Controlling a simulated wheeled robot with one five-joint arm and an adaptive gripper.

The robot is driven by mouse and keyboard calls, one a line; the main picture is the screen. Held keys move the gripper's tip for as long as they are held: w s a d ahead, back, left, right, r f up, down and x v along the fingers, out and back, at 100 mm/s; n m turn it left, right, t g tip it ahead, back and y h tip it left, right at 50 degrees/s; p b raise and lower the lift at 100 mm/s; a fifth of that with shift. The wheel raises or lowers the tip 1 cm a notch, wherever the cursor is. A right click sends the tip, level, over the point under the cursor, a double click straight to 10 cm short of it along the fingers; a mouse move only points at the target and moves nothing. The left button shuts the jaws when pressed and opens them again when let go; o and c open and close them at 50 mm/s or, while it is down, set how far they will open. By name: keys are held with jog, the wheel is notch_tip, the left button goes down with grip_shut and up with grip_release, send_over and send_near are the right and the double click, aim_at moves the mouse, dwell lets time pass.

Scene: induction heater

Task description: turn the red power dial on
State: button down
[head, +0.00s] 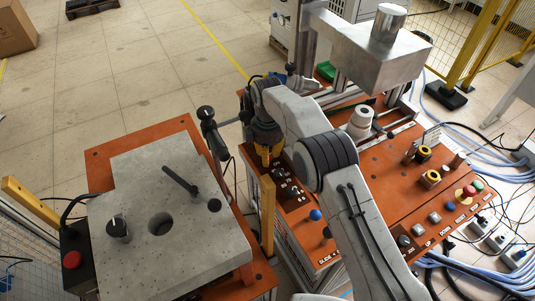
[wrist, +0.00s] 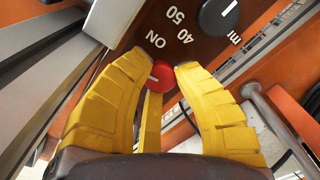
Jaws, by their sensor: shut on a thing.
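The red power dial (wrist: 161,76) shows in the wrist view between the two yellow fingertips of my gripper (wrist: 154,68). It is a small round dial with a short white mark on its left part. The word ON is printed on the dark panel just above it. My gripper is shut on the dial, one finger at each side. In the head view my gripper (head: 266,157) reaches down to the left edge of the orange control table (head: 375,190). The red dial is hidden there behind the gripper and arm.
A black dial (wrist: 218,15) with a white pointer sits close by in the wrist view, near the numbers 40 and 50. In the head view, a blue knob (head: 315,215) is nearby. A grey-topped machine (head: 150,240) stands left across a narrow gap.

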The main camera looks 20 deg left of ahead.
jog(key=m, duration=0.5)
jog(key=shift+s+f+m, duration=0.1)
jog(key=shift+f+m, duration=0.1)
jog(key=shift+m, duration=0.1)
jog(key=m, duration=0.4)
jog(key=shift+m, duration=0.3)
jog(key=shift+d+m, duration=0.1)
jog(key=shift+m, duration=0.2)
jog(key=c, duration=0.9)
grip_release()
jog(key=shift+r, duration=0.1)
jog(key=shift+r, duration=0.15)
jog(key=shift+r, duration=3.65)
